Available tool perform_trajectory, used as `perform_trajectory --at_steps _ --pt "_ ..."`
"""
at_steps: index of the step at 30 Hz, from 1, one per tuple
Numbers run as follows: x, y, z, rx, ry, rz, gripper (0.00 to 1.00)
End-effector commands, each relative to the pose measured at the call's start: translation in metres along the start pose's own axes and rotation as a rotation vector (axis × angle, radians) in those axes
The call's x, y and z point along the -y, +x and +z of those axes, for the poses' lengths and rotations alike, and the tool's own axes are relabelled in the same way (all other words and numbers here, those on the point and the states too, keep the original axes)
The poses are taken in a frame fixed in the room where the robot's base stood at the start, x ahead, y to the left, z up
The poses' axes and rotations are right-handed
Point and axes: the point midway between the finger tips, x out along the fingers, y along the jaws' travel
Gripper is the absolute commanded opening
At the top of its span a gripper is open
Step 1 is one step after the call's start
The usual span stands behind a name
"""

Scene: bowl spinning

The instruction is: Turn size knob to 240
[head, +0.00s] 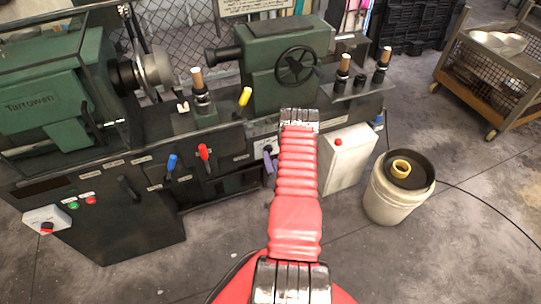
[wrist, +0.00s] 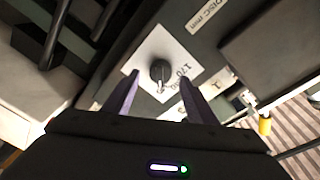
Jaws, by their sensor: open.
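The size knob (wrist: 159,71) is a small dark round knob with a light pointer on a white square plate (wrist: 183,55) in the wrist view. The plate carries a printed "170" at its right, and other marks on it are hard to read. The pointer tip lies at the knob's lower edge in the picture. My gripper (wrist: 159,78) is open, with its two purple fingers on either side of the knob and apart from it in the picture. In the head view my gripper (head: 268,165) shows partly at the machine's front, beside the white plate (head: 265,146).
A "DISC mm" label (wrist: 210,15) is above the plate. The green lathe (head: 285,65) has red (head: 204,152) and blue (head: 171,162) levers left of my arm. A grey box with a red button (head: 345,160) and a bucket (head: 398,200) stand right.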

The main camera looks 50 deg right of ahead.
Motion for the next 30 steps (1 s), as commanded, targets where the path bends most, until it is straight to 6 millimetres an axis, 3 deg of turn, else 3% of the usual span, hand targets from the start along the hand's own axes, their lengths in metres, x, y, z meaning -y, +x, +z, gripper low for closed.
perform_trajectory --at_steps 7,19,30 --pt "0.001 0.030 0.000 0.000 -0.001 -0.001 0.52" --pt "0.001 0.036 0.000 0.000 0.000 -0.001 0.51" --pt "0.000 0.036 0.000 0.000 0.000 0.000 0.25"
